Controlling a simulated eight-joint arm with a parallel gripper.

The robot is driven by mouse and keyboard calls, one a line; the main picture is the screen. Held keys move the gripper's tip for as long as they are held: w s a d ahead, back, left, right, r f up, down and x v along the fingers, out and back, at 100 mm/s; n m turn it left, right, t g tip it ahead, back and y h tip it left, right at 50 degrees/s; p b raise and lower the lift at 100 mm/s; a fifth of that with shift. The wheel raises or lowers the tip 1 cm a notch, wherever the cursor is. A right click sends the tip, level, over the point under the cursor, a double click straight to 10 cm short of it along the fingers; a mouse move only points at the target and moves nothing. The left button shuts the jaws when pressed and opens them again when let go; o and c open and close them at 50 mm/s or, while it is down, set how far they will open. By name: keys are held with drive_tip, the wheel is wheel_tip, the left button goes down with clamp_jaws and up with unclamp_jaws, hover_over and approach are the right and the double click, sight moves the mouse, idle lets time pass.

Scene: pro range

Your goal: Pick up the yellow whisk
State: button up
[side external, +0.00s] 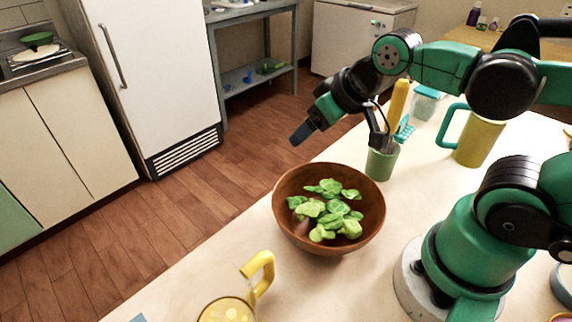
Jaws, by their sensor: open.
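A yellow handle (398,101), likely the yellow whisk's, stands upright in a small green cup (382,164) on the counter. Whatever is at its lower end is hidden, so I cannot confirm that it is a whisk. A teal utensil (404,130) stands in the same cup. My gripper (338,134) is open, with its fingers spread wide and nothing seen between them. It hangs above and behind the wooden bowl. Its right finger is close in the picture to the yellow handle and the cup; I cannot tell whether they touch.
A wooden bowl (287,215) of green leaves stands in front of the cup. A yellow mug with a green handle (479,141) and a teal-lidded jar (424,103) stand to the right. A glass pitcher with a yellow handle (262,273) is at the front. Bare counter (330,285) lies between.

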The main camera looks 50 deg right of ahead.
wheel_tip(320, 180, up, 13)
drive_tip(key=g, duration=0.5)
hover_over(404, 80)
drive_tip(key=shift+s+f, duration=0.25)
drive_tip(key=shift+f, duration=0.15)
wheel_tip(404, 80, down, 4)
drive_tip(key=shift+f, duration=0.15)
drive_tip(key=shift+w+f, duration=0.2)
drive_tip(key=shift+f, duration=1.4)
drive_tip(key=shift+w+f, duration=0.2)
drive_tip(key=shift+f, duration=1.35)
clamp_jaws()
